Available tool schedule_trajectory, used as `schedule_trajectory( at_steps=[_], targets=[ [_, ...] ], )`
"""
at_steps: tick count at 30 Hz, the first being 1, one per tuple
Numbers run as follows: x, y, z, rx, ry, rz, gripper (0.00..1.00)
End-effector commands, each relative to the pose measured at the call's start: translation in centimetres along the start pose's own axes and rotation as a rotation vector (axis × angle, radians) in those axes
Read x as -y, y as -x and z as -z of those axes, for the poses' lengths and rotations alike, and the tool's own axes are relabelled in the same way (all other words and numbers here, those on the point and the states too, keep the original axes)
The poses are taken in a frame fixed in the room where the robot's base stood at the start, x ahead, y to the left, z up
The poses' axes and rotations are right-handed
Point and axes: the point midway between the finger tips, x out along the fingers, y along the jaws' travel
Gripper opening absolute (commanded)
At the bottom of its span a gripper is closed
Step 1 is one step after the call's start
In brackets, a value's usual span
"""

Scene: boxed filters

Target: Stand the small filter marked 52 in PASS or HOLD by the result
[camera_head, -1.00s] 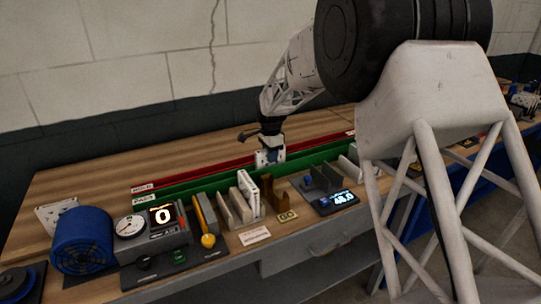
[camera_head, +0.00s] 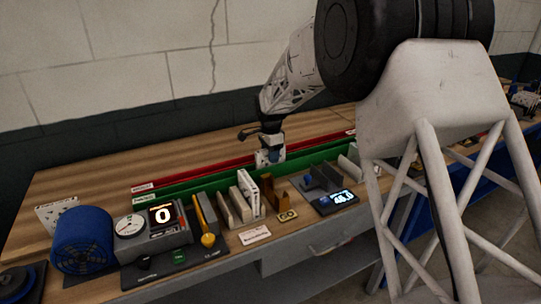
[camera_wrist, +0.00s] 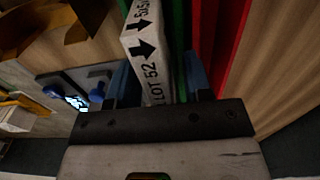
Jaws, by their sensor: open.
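A white filter (camera_wrist: 143,45) printed "LOT 52" with black arrows stands between the blue fingers of my gripper (camera_wrist: 162,85) in the wrist view. The fingers are open, one on each side of it. Green trough walls show on both sides of the filter. In the head view, my gripper (camera_head: 269,157) is low over the green trough (camera_head: 205,182), and the filter cannot be told clearly from the fingers there. The red trough (camera_head: 200,172) runs behind the green one.
Bare wood lies behind the troughs.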

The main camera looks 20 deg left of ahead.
Motion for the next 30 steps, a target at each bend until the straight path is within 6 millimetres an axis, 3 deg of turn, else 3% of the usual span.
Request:
schedule_trajectory(
  at_steps=[8, 21, 30],
  targets=[
    [0.0, 3.1, 0.0, -0.001, 0.0, 0.003, 0.46],
    [0.0, 9.8, 0.0, 0.0, 0.0, 0.002, 0.46],
    [0.0, 11.7, 0.0, 0.0, 0.0, 0.0, 0.46]
  ],
)
